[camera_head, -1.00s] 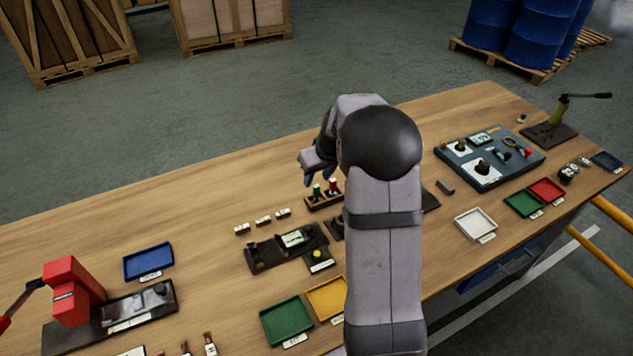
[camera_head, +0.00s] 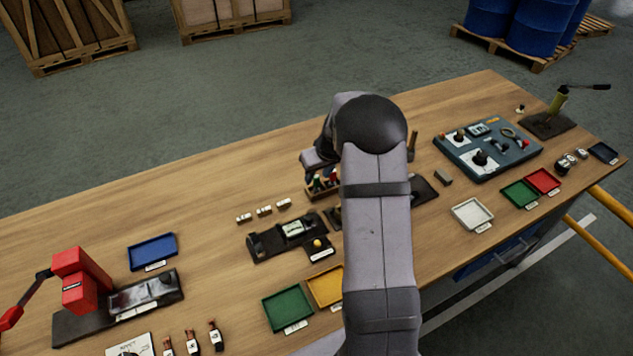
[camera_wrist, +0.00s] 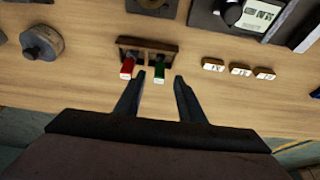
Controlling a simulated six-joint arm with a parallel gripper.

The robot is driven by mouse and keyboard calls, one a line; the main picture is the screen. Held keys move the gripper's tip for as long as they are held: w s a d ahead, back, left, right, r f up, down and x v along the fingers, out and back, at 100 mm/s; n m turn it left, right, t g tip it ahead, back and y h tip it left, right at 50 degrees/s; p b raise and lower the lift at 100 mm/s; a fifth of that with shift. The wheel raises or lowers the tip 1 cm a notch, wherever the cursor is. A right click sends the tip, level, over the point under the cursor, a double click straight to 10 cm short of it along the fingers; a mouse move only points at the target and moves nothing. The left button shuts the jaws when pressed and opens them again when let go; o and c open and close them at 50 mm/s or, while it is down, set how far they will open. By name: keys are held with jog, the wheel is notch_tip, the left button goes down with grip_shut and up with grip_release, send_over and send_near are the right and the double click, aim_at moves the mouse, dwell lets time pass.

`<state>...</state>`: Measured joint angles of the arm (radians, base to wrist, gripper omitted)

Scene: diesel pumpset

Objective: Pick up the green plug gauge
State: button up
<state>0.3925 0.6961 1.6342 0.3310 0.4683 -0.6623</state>
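The green plug gauge (camera_wrist: 159,72) stands in a small dark wooden rack (camera_wrist: 148,45), beside a red plug gauge (camera_wrist: 127,68). In the wrist view, my gripper (camera_wrist: 166,80) is open, with one finger to each side of the green gauge's end. The left finger lies between the red and green gauges. I cannot tell how far the fingers are above or short of the gauge. In the head view, the green gauge (camera_head: 316,181) shows small in the rack just under my gripper (camera_head: 318,170), and my arm hides the area to its right.
Three small white labelled blocks (camera_wrist: 239,69) lie right of the rack in the wrist view. A round metal part (camera_wrist: 42,43) stands to its left. A dark fixture (camera_head: 285,238) and green (camera_head: 288,309) and yellow trays (camera_head: 326,287) are nearer in the head view.

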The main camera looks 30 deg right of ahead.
aim_at(317, 177)
jog(key=shift+p+x, duration=0.55)
jog(key=shift+x, duration=1.05)
jog(key=shift+d, duration=0.1)
jog(key=shift+c, duration=0.6)
grip_shut()
jog(key=shift+r, duration=0.1)
jog(key=shift+w, duration=0.1)
